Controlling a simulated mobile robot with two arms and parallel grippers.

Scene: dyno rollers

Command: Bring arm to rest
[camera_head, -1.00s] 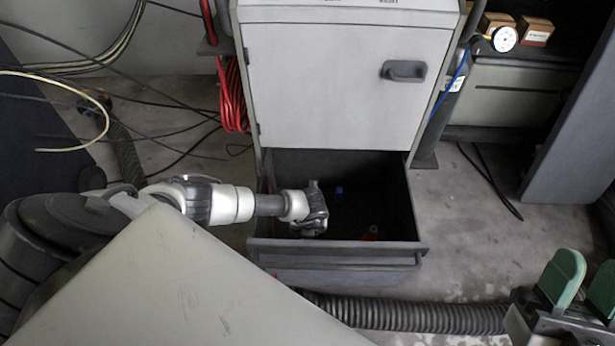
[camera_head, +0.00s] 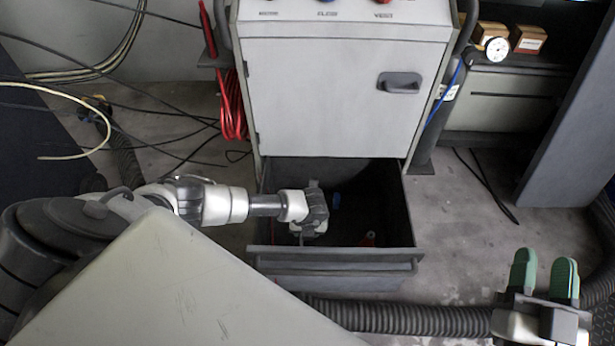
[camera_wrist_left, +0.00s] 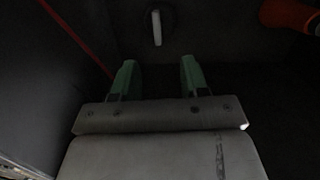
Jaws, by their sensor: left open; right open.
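My left arm reaches in from the left, and its wrist (camera_head: 310,210) is over the open drawer (camera_head: 335,258) of the grey cabinet. My left gripper (camera_wrist_left: 160,72) points down into the dark drawer; in the left wrist view its two green fingers are apart with nothing between them. A dark round thing with a pale bar (camera_wrist_left: 157,28) lies beyond the fingertips. A red-orange object (camera_wrist_left: 290,14) lies at the upper right. My right gripper (camera_head: 543,272) is at the lower right of the head view, its green fingers apart, pointing up, empty.
The cabinet door (camera_head: 340,95) above the drawer is closed. A ribbed black hose (camera_head: 400,318) runs along the floor in front. Small boxes (camera_head: 528,40) and a round gauge (camera_head: 497,49) sit on a shelf at the upper right. Cables lie on the left floor.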

